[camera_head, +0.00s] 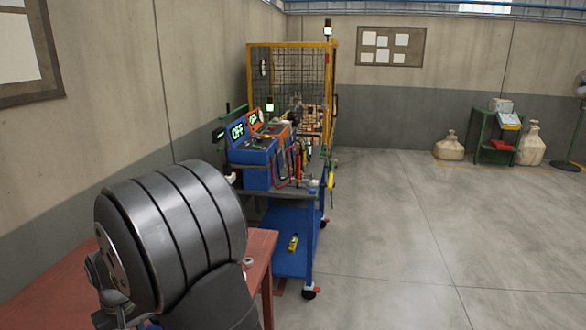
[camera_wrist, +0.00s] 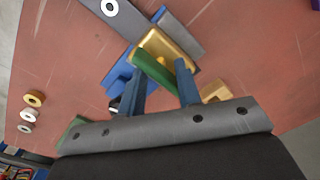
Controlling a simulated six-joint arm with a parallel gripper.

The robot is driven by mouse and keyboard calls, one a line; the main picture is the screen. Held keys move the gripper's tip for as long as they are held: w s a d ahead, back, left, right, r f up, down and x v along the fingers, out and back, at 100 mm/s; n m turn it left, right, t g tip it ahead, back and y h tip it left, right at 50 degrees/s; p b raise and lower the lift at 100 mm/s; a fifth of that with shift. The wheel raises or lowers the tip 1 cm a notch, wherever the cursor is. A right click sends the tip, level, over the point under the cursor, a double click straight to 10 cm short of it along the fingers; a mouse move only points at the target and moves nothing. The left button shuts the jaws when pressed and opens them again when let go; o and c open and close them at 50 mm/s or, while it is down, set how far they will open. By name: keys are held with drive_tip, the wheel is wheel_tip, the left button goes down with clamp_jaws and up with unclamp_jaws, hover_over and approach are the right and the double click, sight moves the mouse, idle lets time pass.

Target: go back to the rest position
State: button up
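In the wrist view my gripper (camera_wrist: 160,80) shows two blue fingers standing well apart, pointing down over a red-brown table (camera_wrist: 75,55). It looks open. A green bar (camera_wrist: 152,68) and a gold block (camera_wrist: 172,45) lie below and between the fingertips; I cannot tell whether the fingers touch them. In the head view my dark arm link fills the lower left, and the gripper fingers are hidden.
Around the fingertips lie a grey bar with a hole (camera_wrist: 118,15), another grey bar (camera_wrist: 182,33) and a tan block (camera_wrist: 214,91). Several rings (camera_wrist: 30,115) lie at the left.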

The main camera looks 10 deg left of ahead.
wheel_tip(320, 180, up, 14)
drive_tip(key=shift+w+d+f+m, duration=0.2)
drive_tip(key=shift+w+m, duration=0.05)
drive_tip(key=shift+m, duration=0.05)
drive_tip(key=o, duration=1.4)
drive_tip(key=shift+o, duration=0.6)
drive_tip(key=shift+r, duration=0.2)
wheel_tip(320, 180, up, 12)
drive_tip(key=f+m, duration=0.1)
drive_tip(key=m, duration=1)
wheel_tip(320, 180, down, 9)
drive_tip(key=shift+s+y, duration=0.3)
wheel_tip(320, 180, up, 10)
drive_tip(key=shift+d, duration=0.4)
